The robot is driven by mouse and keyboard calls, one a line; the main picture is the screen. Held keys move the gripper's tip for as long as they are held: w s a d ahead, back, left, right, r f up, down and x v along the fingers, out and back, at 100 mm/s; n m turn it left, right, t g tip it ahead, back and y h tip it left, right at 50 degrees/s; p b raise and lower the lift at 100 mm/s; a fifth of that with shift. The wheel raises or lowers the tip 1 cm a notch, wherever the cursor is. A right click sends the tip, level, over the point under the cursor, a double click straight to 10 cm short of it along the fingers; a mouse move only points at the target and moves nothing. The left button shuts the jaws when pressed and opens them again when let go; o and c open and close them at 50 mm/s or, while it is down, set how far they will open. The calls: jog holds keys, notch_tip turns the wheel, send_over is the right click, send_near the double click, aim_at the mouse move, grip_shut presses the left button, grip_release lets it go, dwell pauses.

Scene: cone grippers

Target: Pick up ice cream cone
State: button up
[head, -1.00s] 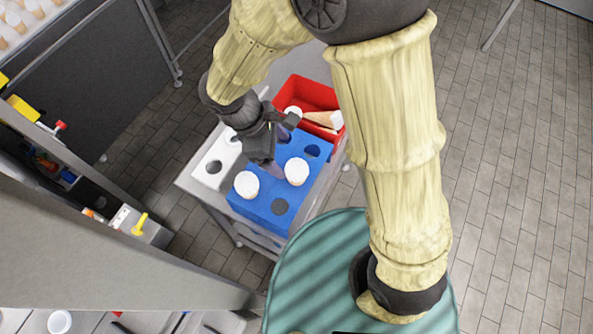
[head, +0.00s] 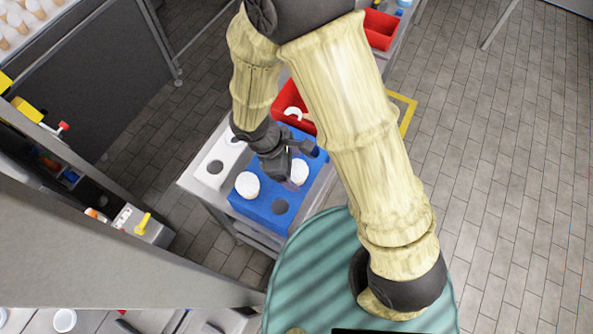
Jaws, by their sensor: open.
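A blue holder block (head: 256,211) with round holes stands on a grey cart. Two white-topped ice cream cones sit in it, a left cone (head: 247,184) and a right cone (head: 300,173); their lower parts are hidden in the block. My gripper (head: 297,166) is open over the block, close beside the right cone and partly in front of it. I cannot tell whether its fingers touch that cone. A red bin (head: 284,97) behind the block holds another cone (head: 292,112), partly hidden by my arm.
A white holder block (head: 208,169) with a dark hole and a white top stands left of the blue block. The grey cart (head: 196,184) has floor around it. A second red bin (head: 381,27) stands at the back right.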

jog(key=shift+x, duration=1.2)
jog(key=c, duration=0.8)
